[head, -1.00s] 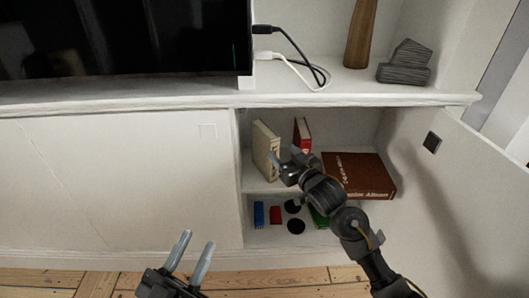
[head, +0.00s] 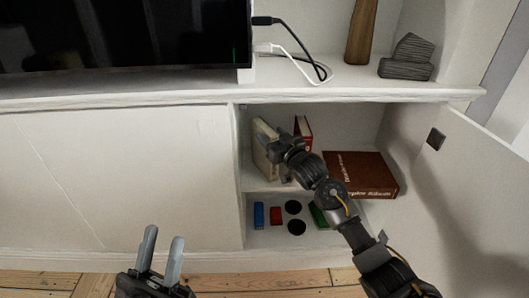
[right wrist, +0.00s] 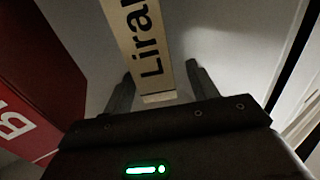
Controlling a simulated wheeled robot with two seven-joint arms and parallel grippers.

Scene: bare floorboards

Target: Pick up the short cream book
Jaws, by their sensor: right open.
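The short cream book (head: 262,142) stands upright on the upper shelf inside the open cabinet, partly hidden by my right gripper in the head view. In the right wrist view, the cream book (right wrist: 143,45) shows its spine with dark letters, and its lower end lies between the two fingers of my right gripper (right wrist: 160,88). The fingers are open, one on each side of the spine, with a gap visible beside the book. In the head view my right gripper (head: 272,160) is at the book. My left gripper (head: 162,250) is open and empty, low in front of the closed cabinet door.
A red book (head: 303,130) stands behind and right of the cream book; red also fills the wrist view's left side (right wrist: 40,80). A brown album (head: 360,174) lies to the right. Several small items, including a blue one (head: 258,215), are on the lower shelf. The open door (head: 460,190) bounds the right.

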